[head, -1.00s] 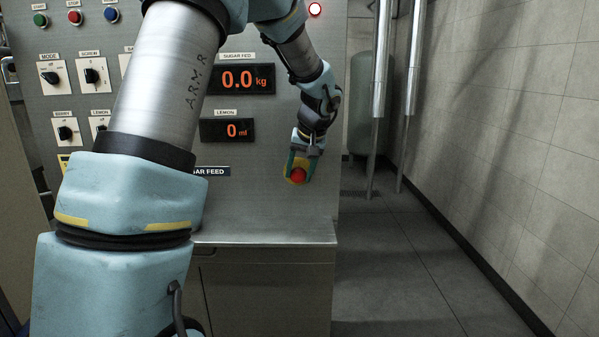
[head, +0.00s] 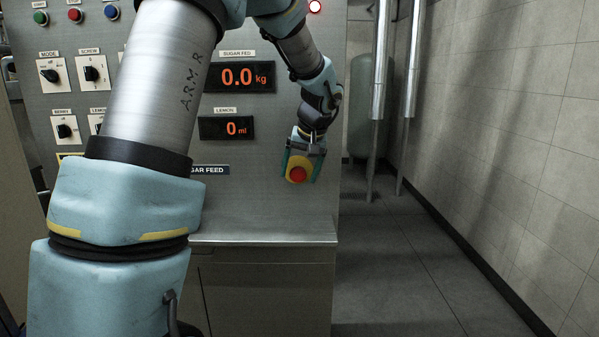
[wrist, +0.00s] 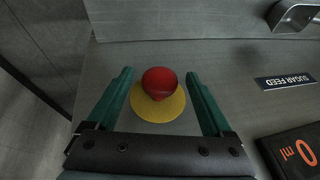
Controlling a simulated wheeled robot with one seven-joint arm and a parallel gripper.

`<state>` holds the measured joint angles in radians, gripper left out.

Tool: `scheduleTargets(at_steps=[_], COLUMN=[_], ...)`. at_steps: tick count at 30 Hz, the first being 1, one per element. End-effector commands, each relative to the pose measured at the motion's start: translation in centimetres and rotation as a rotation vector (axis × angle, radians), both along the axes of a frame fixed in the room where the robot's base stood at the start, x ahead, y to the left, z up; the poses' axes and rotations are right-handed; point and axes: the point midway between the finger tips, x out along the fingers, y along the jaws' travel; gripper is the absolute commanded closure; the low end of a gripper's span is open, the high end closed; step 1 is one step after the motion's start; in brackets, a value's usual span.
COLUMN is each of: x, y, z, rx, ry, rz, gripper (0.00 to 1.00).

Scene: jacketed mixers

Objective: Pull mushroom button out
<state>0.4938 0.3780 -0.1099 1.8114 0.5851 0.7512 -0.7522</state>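The red mushroom button (head: 298,174) sits on a round yellow plate (head: 299,162) low on the right part of the grey control panel. In the wrist view the red button (wrist: 159,83) stands out from its yellow plate (wrist: 158,106). My gripper (head: 301,169) is in front of the panel at the button. In the wrist view my gripper (wrist: 160,90) is open, with one green finger on each side of the button and a visible gap on both sides. The fingers do not appear to touch the button.
A steel ledge (head: 265,232) juts out below. Vertical pipes (head: 380,60) stand to the right, beside clear floor (head: 420,255).

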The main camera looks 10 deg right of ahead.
Motion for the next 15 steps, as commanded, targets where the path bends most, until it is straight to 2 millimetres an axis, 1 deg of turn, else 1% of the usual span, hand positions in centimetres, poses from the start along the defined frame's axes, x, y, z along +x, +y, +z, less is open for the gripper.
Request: scheduleTargets(at_steps=[8,11,15], x=[0.0,-0.3,-1.3], y=[0.0,-0.2,-0.6], z=[0.2,0.9,3.0], rx=[-0.001,-0.003,-0.004], ry=[-0.002,-0.005,-0.006], rz=[0.0,0.0,-0.002], gripper=[0.14,0.14,0.14])
